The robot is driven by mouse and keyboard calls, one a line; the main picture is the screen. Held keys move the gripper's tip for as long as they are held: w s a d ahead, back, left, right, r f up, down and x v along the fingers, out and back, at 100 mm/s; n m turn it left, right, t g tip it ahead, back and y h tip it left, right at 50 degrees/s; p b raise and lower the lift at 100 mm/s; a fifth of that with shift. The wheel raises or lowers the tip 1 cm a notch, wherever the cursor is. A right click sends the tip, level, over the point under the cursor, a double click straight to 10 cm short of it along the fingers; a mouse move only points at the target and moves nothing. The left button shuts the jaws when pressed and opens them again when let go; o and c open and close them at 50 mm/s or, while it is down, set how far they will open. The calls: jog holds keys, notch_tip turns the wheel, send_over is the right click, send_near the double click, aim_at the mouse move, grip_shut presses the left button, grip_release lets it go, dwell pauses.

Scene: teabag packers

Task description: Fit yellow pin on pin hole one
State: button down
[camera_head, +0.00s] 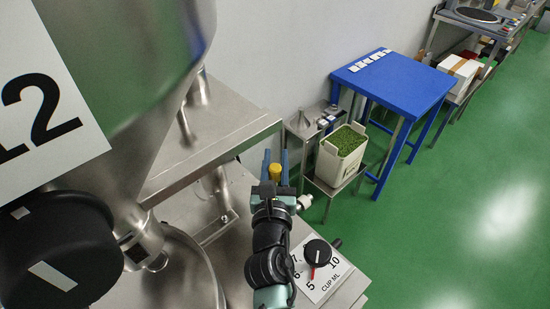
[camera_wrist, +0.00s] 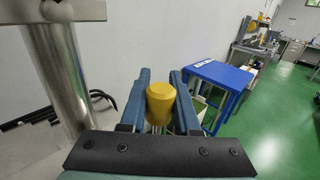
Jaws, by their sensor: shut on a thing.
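My gripper (camera_head: 275,165) is at the upper end of my arm in the head view, above the metal machine's edge. Its blue fingers are shut on the yellow pin (camera_head: 275,173). In the wrist view the yellow pin (camera_wrist: 161,102) sits between the two blue fingers (camera_wrist: 160,78), its wide round head toward the camera. A thin metal shank shows below the head. I cannot make out pin hole one in either view. The pin's lower end is mostly hidden, so I cannot tell what it touches.
A steel machine with a large hopper (camera_head: 150,80) fills the left. A dial marked CUP ML (camera_head: 318,252) is beside my arm. A box of green leaves (camera_head: 342,155) and a blue table (camera_head: 395,80) stand beyond. A metal post (camera_wrist: 60,75) stands left in the wrist view. Green floor is clear at right.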

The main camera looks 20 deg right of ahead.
aim_at(275, 179)
notch_tip(275, 179, down, 6)
jog(key=b, duration=0.5)
jog(key=shift+f+b, duration=0.65)
jog(key=shift+f, duration=0.4)
dwell(2.2)
jog(key=shift+a+f, duration=0.1)
jog(key=shift+f, duration=0.1)
